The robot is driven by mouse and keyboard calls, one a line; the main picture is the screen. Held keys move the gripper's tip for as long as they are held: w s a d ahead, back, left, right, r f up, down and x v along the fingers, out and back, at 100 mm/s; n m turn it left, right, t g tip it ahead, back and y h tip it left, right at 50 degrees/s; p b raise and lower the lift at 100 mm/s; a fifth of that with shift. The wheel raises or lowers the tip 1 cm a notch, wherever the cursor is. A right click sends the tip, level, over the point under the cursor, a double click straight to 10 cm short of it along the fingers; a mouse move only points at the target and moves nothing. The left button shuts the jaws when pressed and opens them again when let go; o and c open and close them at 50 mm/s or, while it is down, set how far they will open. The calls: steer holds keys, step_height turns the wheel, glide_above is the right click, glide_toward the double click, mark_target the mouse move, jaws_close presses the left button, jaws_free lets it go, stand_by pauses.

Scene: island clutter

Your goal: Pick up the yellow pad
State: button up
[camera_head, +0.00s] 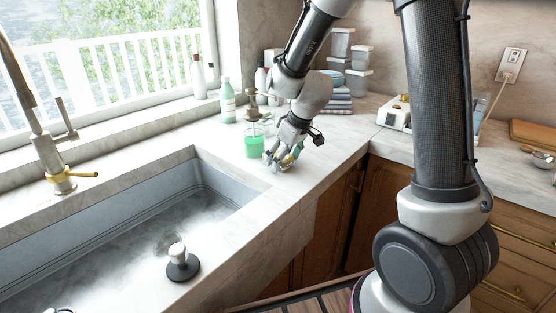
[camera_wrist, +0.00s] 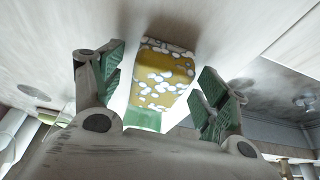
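The yellow pad (camera_wrist: 163,75), mottled with white spots, lies on the pale counter in the wrist view. A green part shows at its near end; I cannot tell whether it belongs to the pad. My gripper (camera_wrist: 160,90) is open, with one green-lined finger on each side of the pad and visible gaps between. In the head view my gripper (camera_head: 281,158) is low over the counter beside the sink corner. A small bit of yellow (camera_head: 288,160) shows there, mostly hidden by the fingers.
A dispenser with green liquid (camera_head: 254,146) stands close left of my gripper, with a green bottle (camera_head: 227,101) behind. The sink (camera_head: 220,190) opens at the left. Stacked containers (camera_head: 358,80) stand at the back.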

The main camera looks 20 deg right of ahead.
steer(key=c, duration=0.9)
step_height(320, 180, up, 10)
steer(key=shift+r, duration=0.1)
